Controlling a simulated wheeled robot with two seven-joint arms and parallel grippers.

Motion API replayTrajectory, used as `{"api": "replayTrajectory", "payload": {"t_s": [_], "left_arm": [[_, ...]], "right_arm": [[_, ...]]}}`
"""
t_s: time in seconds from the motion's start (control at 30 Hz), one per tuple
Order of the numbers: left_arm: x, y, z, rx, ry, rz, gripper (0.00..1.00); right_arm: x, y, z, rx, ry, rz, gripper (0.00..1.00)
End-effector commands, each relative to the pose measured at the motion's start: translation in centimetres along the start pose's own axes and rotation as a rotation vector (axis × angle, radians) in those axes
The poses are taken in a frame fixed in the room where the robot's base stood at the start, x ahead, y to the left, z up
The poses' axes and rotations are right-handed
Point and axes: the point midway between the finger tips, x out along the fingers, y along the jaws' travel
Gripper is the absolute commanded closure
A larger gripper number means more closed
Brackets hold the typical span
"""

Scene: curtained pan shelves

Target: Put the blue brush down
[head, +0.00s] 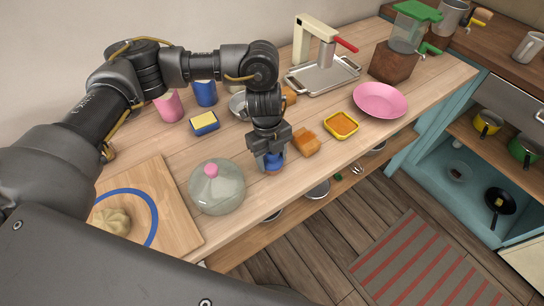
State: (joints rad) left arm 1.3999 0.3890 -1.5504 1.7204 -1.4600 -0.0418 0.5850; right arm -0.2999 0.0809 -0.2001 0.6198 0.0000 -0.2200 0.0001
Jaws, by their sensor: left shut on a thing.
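My left gripper (270,150) points down over the front part of the wooden counter (300,170). It is shut on the blue brush (272,161), of which a small blue part shows between and below the fingers. The fingers hide much of the brush. A small brownish patch shows just below it at the counter's front edge; I cannot tell whether it belongs to the brush. I cannot tell whether the brush touches the counter. My right gripper is not in view.
A glass dome with a pink knob (216,187) stands close left of the gripper. An orange sponge (306,143) and a yellow dish (341,125) lie to the right. A pink plate (380,100) is farther right. Pans sit on shelves below the counter edge.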

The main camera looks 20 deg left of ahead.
Motion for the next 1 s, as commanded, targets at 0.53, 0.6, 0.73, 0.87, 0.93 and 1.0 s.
{"api": "replayTrajectory", "payload": {"t_s": [0.53, 0.6, 0.73, 0.87, 0.93, 1.0], "left_arm": [[0.2, 0.0, 0.0, 0.000, 0.000, 0.000, 0.22], [0.2, 0.0, 0.0, 0.000, 0.000, 0.000, 0.22], [-0.6, -0.1, 0.1, 0.001, -0.002, -0.003, 0.22], [-2.7, -0.1, 0.1, 0.002, -0.004, -0.004, 0.22], [-4.2, -0.2, 0.2, 0.001, -0.005, -0.006, 0.22], [-5.6, -0.1, 0.1, 0.001, -0.005, -0.004, 0.22]], "right_arm": [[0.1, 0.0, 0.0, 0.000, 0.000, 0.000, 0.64], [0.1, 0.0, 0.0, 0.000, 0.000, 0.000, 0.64], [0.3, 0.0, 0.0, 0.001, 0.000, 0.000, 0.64], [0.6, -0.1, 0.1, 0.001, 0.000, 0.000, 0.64], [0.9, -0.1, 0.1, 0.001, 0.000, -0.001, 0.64], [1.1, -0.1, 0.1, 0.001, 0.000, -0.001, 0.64]]}}
